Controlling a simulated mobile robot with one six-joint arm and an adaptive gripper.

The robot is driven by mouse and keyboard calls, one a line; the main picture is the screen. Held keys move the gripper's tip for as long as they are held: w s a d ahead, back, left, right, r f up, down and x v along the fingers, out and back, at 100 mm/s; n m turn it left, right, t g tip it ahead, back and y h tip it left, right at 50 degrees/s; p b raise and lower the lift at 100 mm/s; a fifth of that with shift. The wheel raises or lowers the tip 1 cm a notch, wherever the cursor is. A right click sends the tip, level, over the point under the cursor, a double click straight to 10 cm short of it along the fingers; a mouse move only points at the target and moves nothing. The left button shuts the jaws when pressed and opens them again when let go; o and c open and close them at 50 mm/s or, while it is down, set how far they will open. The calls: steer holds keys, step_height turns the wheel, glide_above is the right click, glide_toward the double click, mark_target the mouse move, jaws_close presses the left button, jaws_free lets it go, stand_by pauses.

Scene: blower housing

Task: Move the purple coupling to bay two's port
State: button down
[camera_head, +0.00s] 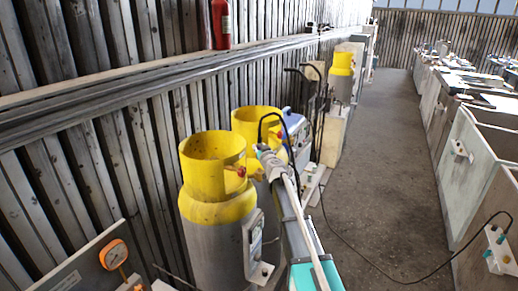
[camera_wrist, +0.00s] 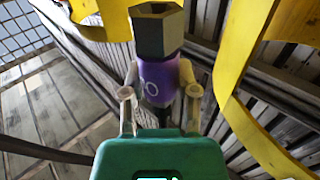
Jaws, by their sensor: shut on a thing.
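The purple coupling (camera_wrist: 157,82), with white marks on its body and a grey hexagonal end, stands between the two pale fingers of my gripper (camera_wrist: 160,100) in the wrist view. The fingers are shut on its sides. In the head view my gripper (camera_head: 264,152) is at the far end of my outstretched arm, beside the yellow cylinder collars. The coupling is too small to make out there. I cannot tell which fitting is bay two's port.
Grey cylinders with yellow collars (camera_head: 212,170) stand close left of my arm; yellow bands (camera_wrist: 258,85) flank the coupling in the wrist view. A black cable (camera_head: 345,240) crosses the floor to a white socket box (camera_head: 500,252) at right. The aisle (camera_head: 375,160) is otherwise open.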

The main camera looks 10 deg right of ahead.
steer(key=shift+f+b, duration=1.6)
steer(key=shift+f, duration=0.15)
steer(key=shift+f+b, duration=1.4)
steer(key=shift+f, duration=0.05)
steer(key=shift+c, duration=1.4)
jaws_free()
steer(key=shift+s, duration=0.1)
steer(key=s+d, duration=0.2)
steer(key=s, duration=0.9)
steer(key=shift+s, duration=0.35)
